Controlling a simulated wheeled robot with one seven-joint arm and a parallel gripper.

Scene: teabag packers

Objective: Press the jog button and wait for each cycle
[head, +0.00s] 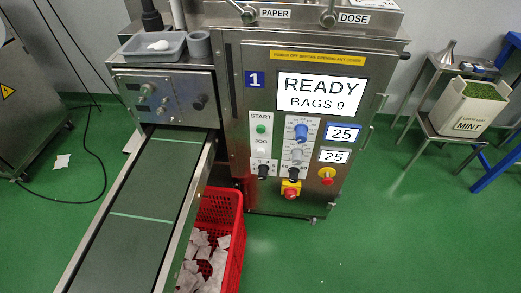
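The teabag packer (228,100) is a steel cabinet marked with a blue 1. Its display (319,93) reads READY and BAGS 0. On the white control strip at its left, a green button (261,129) sits under the label START. The label JOG (260,141) is below it, and a pale jog button (262,153) appears just under that, hard to tell from the white panel. A black knob (262,171) is at the strip's bottom. My gripper is not in view.
A blue knob (300,132), a red-and-yellow stop button (291,190) and another red button (326,175) are nearby. A green conveyor (141,190) runs out front left, beside a red crate (238,240) of teabags. The floor (390,235) at front right is clear.

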